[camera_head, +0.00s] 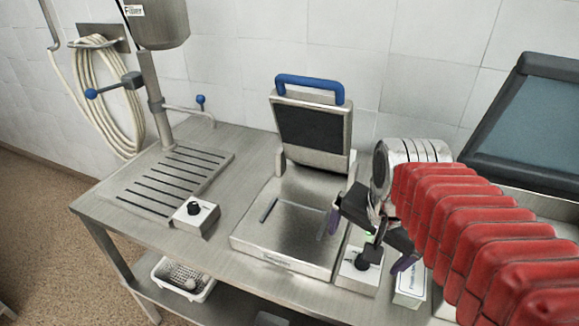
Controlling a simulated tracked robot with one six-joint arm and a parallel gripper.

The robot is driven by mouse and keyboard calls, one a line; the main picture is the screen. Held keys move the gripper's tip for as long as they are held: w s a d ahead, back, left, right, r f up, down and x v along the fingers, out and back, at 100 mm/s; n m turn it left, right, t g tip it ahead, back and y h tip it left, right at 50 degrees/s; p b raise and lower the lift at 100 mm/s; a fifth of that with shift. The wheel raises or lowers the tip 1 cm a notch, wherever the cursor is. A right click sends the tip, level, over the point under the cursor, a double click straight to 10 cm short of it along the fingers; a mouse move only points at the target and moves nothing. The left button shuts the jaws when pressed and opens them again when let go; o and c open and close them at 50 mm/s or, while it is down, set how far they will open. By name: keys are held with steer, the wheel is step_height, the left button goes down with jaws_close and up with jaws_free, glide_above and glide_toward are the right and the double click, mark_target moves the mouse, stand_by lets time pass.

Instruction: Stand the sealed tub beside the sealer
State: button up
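The sealer (278,228) stands on the steel table with its lid raised and a blue handle (309,86) on top. Its flat metal bed shows no tub on it. My gripper (370,242) is over the right side of the sealer, above a small control box with a black knob (362,263). Its two purple-tipped fingers are spread apart, and I see nothing held between them. I cannot make out a sealed tub anywhere. My red-sleeved arm hides much of the right side of the table.
A slotted drain plate (180,178) and a knob box (195,216) are on the left, under a filler (160,22). A white labelled box (409,288) is at the front right. A perforated basket (172,288) sits on the lower shelf. A dark-framed panel (525,120) stands at right.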

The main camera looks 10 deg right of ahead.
steer(key=s+a+r+n+t, duration=0.1)
steer(key=s+a+n+t, duration=0.1)
steer(key=a+n, duration=0.5)
steer(key=n, duration=0.2)
steer(key=shift+s+a+n+y, duration=0.15)
steer(key=shift+a+n+y, duration=0.1)
steer(key=shift+n+y, duration=0.15)
stand_by(0.5)
